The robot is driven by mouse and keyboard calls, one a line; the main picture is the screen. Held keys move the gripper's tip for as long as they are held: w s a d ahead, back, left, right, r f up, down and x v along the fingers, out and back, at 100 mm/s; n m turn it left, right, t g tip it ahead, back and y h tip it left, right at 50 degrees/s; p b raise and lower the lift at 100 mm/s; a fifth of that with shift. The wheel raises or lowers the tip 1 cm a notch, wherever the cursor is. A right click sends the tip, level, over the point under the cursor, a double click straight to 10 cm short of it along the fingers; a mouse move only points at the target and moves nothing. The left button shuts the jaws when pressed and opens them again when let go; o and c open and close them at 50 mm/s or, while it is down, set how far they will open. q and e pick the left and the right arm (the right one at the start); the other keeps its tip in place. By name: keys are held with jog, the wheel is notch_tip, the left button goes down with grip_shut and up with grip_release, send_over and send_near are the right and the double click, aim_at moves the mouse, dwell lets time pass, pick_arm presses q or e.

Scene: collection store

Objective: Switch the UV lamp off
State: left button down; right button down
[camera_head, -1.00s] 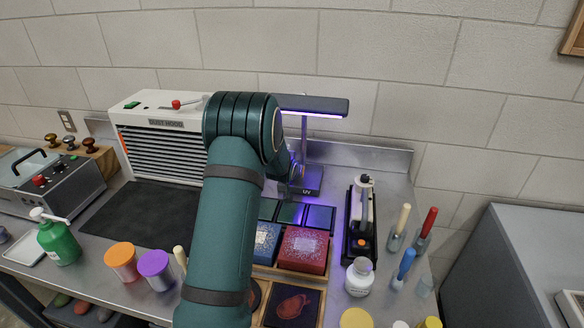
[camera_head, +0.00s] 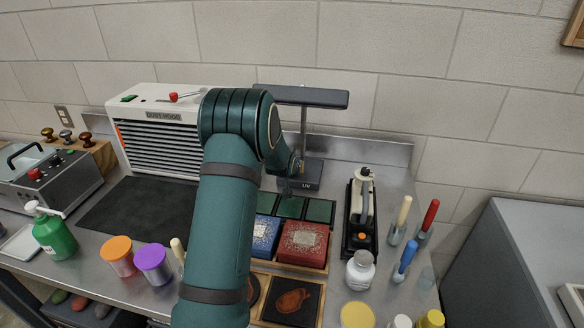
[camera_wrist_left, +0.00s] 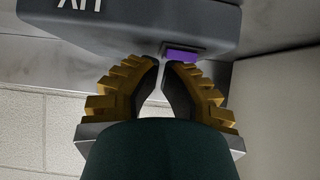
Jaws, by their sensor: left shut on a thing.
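The UV lamp has a dark flat head (camera_head: 318,97) on a thin post, and its base (camera_head: 308,176) marked UV stands at the back of the bench. Its tube gives no violet glow. In the left wrist view the lamp base (camera_wrist_left: 150,22) appears upside down, with a small purple switch (camera_wrist_left: 182,54) on its edge. My left gripper (camera_wrist_left: 161,66) is shut at this switch, its ribbed yellow fingers close together at the tips. The exact contact is partly hidden by the fingertips. In the head view my left arm covers most of the gripper. My right gripper is not in view.
A white dust hood (camera_head: 160,128) stands left of my arm. Red and blue boxes (camera_head: 303,243) sit in front of the lamp. A black stand (camera_head: 361,222), a white bottle (camera_head: 360,271) and several handled tools are to the right. Orange and purple jars (camera_head: 152,264) are at front left.

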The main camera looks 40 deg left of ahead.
pick_arm(q)
jog(key=shift+s+d+r, duration=0.1)
jog(key=shift+s+d, duration=0.3)
jog(key=shift+s, duration=0.3)
jog(key=shift+w+r, duration=0.1)
jog(key=shift+r, duration=0.35)
notch_tip(320, 180, up, 3)
jog(key=shift+w+a+r+p, duration=0.1)
jog(key=shift+w+a+p, duration=0.05)
jog(key=shift+p, duration=0.85)
jog(key=w+r+p+v, duration=0.1)
jog(key=p+v, duration=0.1)
jog(key=v, duration=0.7)
jog(key=shift+s+a+r, duration=0.15)
jog(key=shift+s+r, duration=0.05)
jog(key=shift+r, duration=0.35)
